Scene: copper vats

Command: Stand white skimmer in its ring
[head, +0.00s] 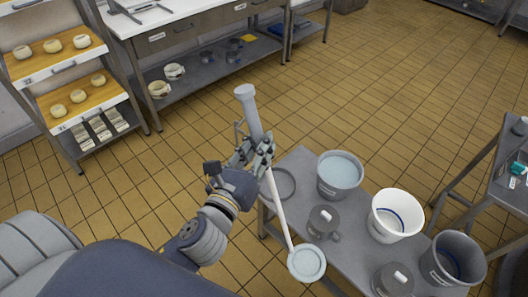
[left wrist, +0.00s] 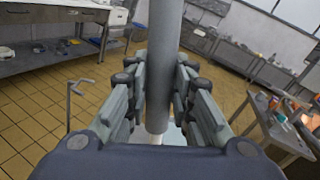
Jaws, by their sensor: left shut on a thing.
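The white skimmer has a grey handle (head: 252,115), a thin white rod (head: 279,208) and a round pale disc (head: 307,263) at its lower end. My left gripper (head: 262,152) is shut on the handle and holds the skimmer tilted, disc down, by the bench's left end. In the left wrist view the handle (left wrist: 163,60) stands between the fingers. My right gripper is out of view.
The grey bench (head: 298,158) carries a grey bucket (head: 340,188), a white bucket (head: 397,230), a dark bucket (head: 470,280) and lidded pots (head: 323,230). A cheese rack (head: 70,75) stands at the left. The tiled floor behind the bench is clear.

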